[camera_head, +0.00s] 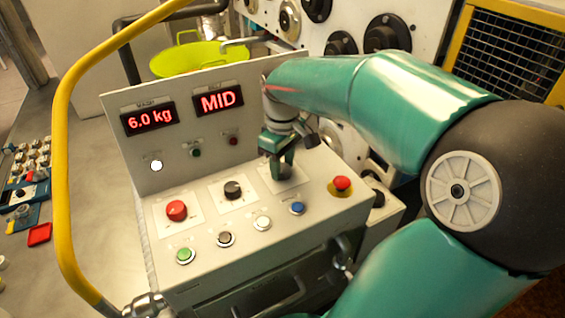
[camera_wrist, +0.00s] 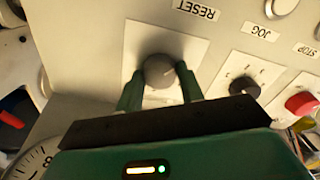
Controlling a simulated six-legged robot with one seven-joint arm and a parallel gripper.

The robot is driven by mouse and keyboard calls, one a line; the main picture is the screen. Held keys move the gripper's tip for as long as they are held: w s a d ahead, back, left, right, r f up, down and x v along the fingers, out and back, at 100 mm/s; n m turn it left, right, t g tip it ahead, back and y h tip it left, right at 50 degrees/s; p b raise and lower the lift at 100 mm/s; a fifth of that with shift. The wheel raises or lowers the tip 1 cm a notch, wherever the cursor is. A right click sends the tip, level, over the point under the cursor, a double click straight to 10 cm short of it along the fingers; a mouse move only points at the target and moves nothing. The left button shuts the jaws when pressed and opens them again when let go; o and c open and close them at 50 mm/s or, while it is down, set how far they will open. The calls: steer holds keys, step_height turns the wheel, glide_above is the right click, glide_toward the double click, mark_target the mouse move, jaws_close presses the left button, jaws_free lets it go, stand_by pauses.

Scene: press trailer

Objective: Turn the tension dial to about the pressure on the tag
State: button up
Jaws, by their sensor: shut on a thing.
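A grey round dial (camera_wrist: 158,70) with a pale pointer line sits on a white square plate in the wrist view. My gripper (camera_wrist: 160,88) is shut on it, one green finger on each side. In the head view my gripper (camera_head: 281,172) reaches down onto the right-hand plate of the console and hides the dial. The console (camera_head: 150,180) has two red displays: the left display (camera_head: 149,118) reads 6.0 kg and the right display (camera_head: 218,101) reads MID. I cannot make out a pressure tag.
Beside the dial are a black knob (camera_head: 232,189) and a red knob (camera_head: 176,210). Green, black, white and blue buttons line the front, with a red mushroom button (camera_head: 342,183) at right. A yellow rail (camera_head: 65,150) curves along the left. A part-seen gauge (camera_wrist: 35,160) shows in the wrist view.

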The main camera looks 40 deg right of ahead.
mark_target(282, 168)
steer(key=shift+m, duration=0.8)
steer(key=o, duration=1)
steer(key=shift+r, duration=0.1)
step_height(282, 168, up, 14)
steer(key=shift+f, duration=0.15)
